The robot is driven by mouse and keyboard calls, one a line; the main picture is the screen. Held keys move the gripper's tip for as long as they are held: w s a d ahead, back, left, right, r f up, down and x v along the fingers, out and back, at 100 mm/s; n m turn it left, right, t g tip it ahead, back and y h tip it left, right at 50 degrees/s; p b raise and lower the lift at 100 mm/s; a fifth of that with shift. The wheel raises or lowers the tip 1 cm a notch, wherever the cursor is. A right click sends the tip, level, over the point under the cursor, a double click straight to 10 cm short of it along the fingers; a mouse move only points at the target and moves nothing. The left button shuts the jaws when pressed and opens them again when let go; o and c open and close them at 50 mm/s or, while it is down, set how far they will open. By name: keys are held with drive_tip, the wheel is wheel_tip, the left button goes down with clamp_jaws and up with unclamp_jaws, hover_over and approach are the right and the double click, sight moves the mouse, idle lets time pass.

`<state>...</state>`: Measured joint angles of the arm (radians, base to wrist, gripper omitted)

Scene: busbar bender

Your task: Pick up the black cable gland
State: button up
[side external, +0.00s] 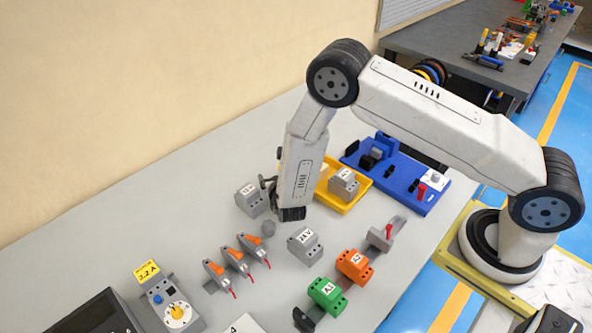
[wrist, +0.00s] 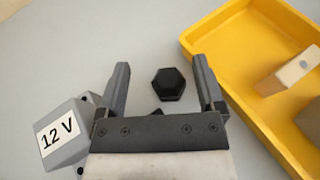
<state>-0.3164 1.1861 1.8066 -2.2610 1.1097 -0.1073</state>
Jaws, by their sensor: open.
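The black cable gland (wrist: 168,84) is a dark six-sided piece with a round top, lying on the grey bench in the wrist view. It shows between the two fingers of my open gripper (wrist: 162,66), with a gap to each; I cannot tell the height of the fingers above it. In the side view my gripper (side external: 278,202) points down low over the bench, and I cannot make out the gland there; the gripper probably hides it.
A grey "12 V" block (wrist: 62,135) stands close to the left finger. A yellow tray (wrist: 215,62) holding a grey block lies close on the right. In the side view, a blue fixture (side external: 410,188), orange-and-grey connectors (side external: 237,260) and a green block (side external: 327,295) stand around.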

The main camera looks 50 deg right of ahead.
drive_tip(key=shift+s+d+f+g, duration=0.3)
drive_tip(key=shift+s+f, duration=0.25)
drive_tip(key=shift+f, duration=0.3)
clamp_jaws()
drive_tip(key=shift+a+r, duration=0.1)
drive_tip(key=shift+r, duration=0.7)
drive_tip(key=s+r, duration=1.1)
drive_tip(key=s, duration=0.2)
drive_tip(key=shift+s+d+r, duration=0.2)
drive_tip(key=shift+d+r, duration=0.15)
drive_tip(key=shift+r, duration=0.05)
